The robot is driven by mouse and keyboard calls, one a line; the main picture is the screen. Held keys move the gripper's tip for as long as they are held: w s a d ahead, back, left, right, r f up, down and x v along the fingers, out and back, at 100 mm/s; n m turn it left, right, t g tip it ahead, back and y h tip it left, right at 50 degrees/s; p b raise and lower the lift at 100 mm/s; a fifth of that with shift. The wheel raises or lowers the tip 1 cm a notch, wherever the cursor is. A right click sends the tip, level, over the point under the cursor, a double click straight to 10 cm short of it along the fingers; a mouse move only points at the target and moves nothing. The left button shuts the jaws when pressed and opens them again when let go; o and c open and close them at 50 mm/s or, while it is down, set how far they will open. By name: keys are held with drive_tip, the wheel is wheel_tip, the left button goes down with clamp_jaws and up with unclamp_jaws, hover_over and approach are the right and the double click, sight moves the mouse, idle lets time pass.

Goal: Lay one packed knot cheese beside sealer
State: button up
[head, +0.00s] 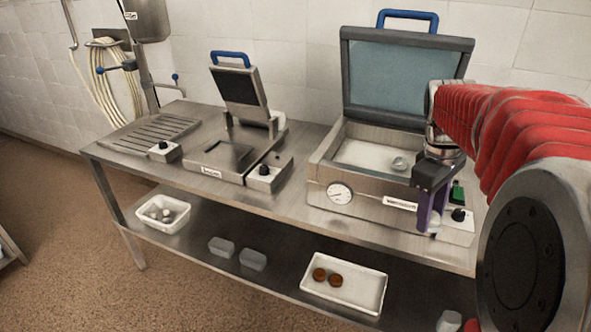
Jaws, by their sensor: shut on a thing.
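My gripper (431,222) hangs at the front right of an open chamber sealer (360,195), its purple fingers pointing down. The sealer's lid (405,80) stands up. A small packed whitish lump (400,163) lies inside its chamber at the right. Several pale knot cheeses (164,213) lie in a white basket (184,222) on the lower shelf at left.
A smaller press-like machine (238,150) with a raised head stands mid-table, with a slotted metal drain (150,133) left of it. The lower shelf holds two grey tubs (253,260) and a white tray (362,286) with two brown rounds. Bare steel tabletop (300,187) lies between the machines.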

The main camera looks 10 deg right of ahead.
drive_tip(key=w+a+f+m, duration=0.2)
drive_tip(key=w+a+f, duration=0.6)
drive_tip(key=a, duration=0.3)
drive_tip(key=w+a+f+m+g, duration=0.1)
drive_tip(key=w+a+f+m, duration=0.2)
drive_tip(key=w+a+f, duration=0.4)
drive_tip(key=a+f, duration=0.4)
drive_tip(key=a, duration=0.1)
drive_tip(key=shift+w, duration=0.4)
drive_tip(key=shift+s, duration=0.1)
